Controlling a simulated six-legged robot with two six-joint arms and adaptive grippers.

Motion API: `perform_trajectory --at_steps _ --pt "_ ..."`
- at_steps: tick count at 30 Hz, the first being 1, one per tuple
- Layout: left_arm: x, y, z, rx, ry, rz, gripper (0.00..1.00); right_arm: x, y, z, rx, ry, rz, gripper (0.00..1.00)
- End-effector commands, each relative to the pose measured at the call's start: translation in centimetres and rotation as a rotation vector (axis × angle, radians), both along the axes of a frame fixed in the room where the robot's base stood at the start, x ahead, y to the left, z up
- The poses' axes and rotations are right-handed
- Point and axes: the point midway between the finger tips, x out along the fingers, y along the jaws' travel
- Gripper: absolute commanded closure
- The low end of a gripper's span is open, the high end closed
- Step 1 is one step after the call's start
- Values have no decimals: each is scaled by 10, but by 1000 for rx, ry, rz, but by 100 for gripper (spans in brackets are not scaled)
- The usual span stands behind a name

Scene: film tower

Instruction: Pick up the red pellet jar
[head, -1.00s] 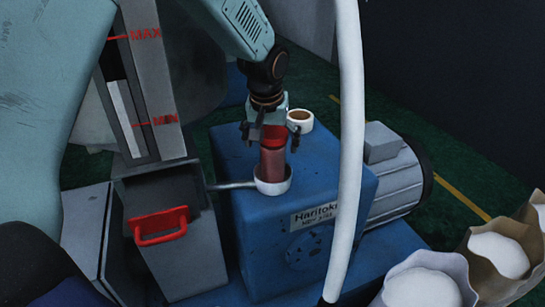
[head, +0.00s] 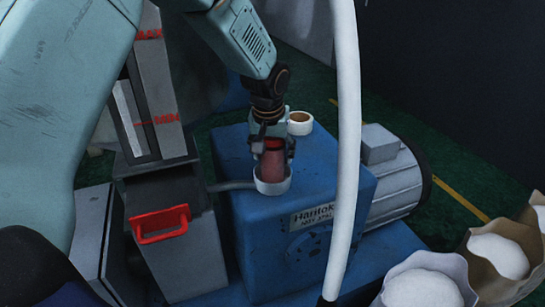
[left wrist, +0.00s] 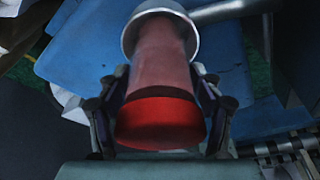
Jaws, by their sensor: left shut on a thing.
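The red pellet jar (head: 272,165) stands upright in a round white cup-like holder (head: 272,186) on top of the blue machine box. In the left wrist view the jar (left wrist: 160,65) has a translucent reddish body and a bright red lid, and its far end sits inside the pale ring of the holder (left wrist: 187,22). My left gripper (head: 272,150) comes down from above with its fingers on both sides of the jar, shut on it near the lid. The gripper hides the lid in the head view. My right gripper is not in view.
A white hose (head: 346,150) hangs close on the right. A grey hopper with a red handle (head: 160,224) stands left. Open sacks of white material (head: 425,285) are at lower right.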

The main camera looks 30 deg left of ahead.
Motion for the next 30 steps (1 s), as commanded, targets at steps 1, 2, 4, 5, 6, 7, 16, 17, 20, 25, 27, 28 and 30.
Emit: perform_trajectory --at_steps 1,2,4,5,6,7,16,17,20,25,27,28,30 --pt "0 0 0 0 1 0 54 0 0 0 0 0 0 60" --pt "0 0 -1 0 1 -1 56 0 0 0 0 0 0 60" --pt "0 0 -1 0 1 -1 62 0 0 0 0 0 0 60" --pt "0 0 -1 0 1 -1 65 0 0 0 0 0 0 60" --pt "0 0 -1 0 2 -1 68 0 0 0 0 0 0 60" --pt "0 0 -1 0 2 -1 71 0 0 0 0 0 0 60" --pt "-1 0 -1 -1 2 0 79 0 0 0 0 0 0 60" --pt "-1 0 0 -1 2 0 79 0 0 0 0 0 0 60" --pt "0 0 9 0 0 0 79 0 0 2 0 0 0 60" --pt "1 0 43 1 -4 0 79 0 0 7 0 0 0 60" --pt "1 0 57 1 -4 0 79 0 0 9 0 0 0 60" --pt "1 0 63 1 -5 0 79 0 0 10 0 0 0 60" --pt "1 0 75 0 -4 0 79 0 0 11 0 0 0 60"
